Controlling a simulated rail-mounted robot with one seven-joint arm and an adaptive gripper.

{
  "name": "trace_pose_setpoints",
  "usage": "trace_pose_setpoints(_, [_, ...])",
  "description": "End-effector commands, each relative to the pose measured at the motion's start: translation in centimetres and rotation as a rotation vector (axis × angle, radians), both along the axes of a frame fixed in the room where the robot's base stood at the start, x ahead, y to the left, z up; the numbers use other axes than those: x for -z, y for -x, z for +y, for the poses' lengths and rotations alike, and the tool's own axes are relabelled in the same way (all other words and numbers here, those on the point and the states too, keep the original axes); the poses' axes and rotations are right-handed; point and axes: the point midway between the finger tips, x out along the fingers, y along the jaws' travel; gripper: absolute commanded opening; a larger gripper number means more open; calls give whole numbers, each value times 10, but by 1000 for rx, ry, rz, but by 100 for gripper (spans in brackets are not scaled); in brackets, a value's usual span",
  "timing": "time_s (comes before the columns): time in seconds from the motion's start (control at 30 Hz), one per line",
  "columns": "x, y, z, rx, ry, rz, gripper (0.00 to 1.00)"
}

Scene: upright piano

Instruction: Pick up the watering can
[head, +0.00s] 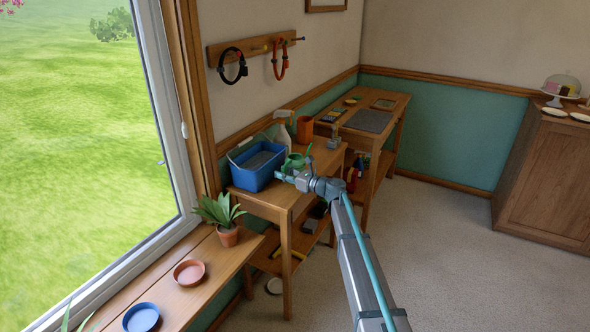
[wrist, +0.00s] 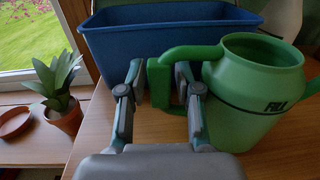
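The green watering can (wrist: 255,92) stands upright on a wooden table, with a dark line and the word FILL on its side. Its handle (wrist: 185,54) points left in the wrist view. My gripper (wrist: 159,78) is open, with one finger left of the handle's upright part and the other overlapping its right side. A gap shows between the left finger and the handle; I cannot tell whether the right finger touches it. In the head view the can (head: 294,161) is small and partly hidden behind my gripper (head: 286,176).
A blue tub (head: 256,178) stands left of the can and close behind the handle in the wrist view (wrist: 110,45). A spray bottle (head: 283,130) and an orange pot (head: 304,129) stand behind. A potted plant (head: 227,235) is on the windowsill at left.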

Motion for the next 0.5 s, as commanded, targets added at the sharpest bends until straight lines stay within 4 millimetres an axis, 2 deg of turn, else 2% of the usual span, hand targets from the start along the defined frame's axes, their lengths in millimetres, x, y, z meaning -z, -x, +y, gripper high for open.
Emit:
trace_pose_setpoints(0.17, [0, 0, 0, 0, 0, 0, 33])
trace_pose_setpoints(0.37, [0, 0, 0, 0, 0, 0, 0])
trace_pose_setpoints(0.5, [0, 0, 0, 0, 0, 0, 0])
